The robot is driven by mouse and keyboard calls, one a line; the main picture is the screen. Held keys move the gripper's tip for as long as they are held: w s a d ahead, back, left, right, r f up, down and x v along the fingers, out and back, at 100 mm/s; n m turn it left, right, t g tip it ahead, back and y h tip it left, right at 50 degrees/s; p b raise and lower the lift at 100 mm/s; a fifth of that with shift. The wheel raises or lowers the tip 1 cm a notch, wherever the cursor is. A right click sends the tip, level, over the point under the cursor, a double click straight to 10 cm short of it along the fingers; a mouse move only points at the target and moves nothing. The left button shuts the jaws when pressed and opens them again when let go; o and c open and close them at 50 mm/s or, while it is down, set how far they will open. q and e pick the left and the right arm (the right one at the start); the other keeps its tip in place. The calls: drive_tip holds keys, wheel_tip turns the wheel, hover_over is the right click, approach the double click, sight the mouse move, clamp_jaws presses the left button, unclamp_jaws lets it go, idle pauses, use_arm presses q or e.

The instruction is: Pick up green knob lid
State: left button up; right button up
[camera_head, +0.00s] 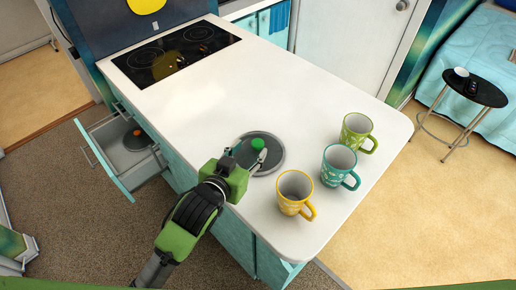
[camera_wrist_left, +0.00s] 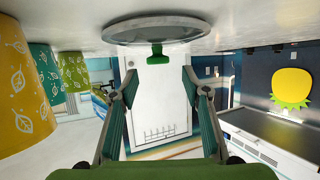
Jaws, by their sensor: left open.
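The grey round lid (camera_head: 272,162) lies on the white counter, with its green knob (camera_head: 258,144) upright in the middle. My left gripper (camera_head: 241,151) reaches in from the left, low over the lid's near left side. It is open and empty, and the knob stands just beyond its fingertips. The left wrist view is upside down: the lid (camera_wrist_left: 158,30) shows at the top, with the green knob (camera_wrist_left: 157,52) in line with the gap between the open fingers (camera_wrist_left: 158,82). My right gripper does not show.
A yellow mug (camera_head: 294,188), a teal mug (camera_head: 338,167) and a green mug (camera_head: 356,133) stand right of the lid. A cooktop (camera_head: 176,55) is at the counter's far left. An open drawer (camera_head: 110,133) at the left holds a lid with an orange knob (camera_head: 137,132). The counter's middle is clear.

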sight(257, 144)
use_arm(q)
drive_tip(key=shift+w+d+f, duration=0.2)
drive_tip(key=shift+w, duration=0.25)
drive_tip(key=shift+p+x, duration=0.4)
drive_tip(key=shift+x, duration=0.45)
drive_tip(key=x, duration=0.3)
drive_tip(key=shift+d+f+p, duration=0.2)
drive_tip(key=shift+p, duration=0.2)
drive_tip(key=shift+w+d+f, duration=0.1)
drive_tip(key=shift+w+f, duration=0.05)
drive_tip(key=shift+w, duration=0.15)
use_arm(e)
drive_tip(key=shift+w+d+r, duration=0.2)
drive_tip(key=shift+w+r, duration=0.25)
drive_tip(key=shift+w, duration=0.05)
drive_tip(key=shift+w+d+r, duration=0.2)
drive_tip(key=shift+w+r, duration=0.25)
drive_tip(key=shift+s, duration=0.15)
use_arm(q)
clamp_jaws()
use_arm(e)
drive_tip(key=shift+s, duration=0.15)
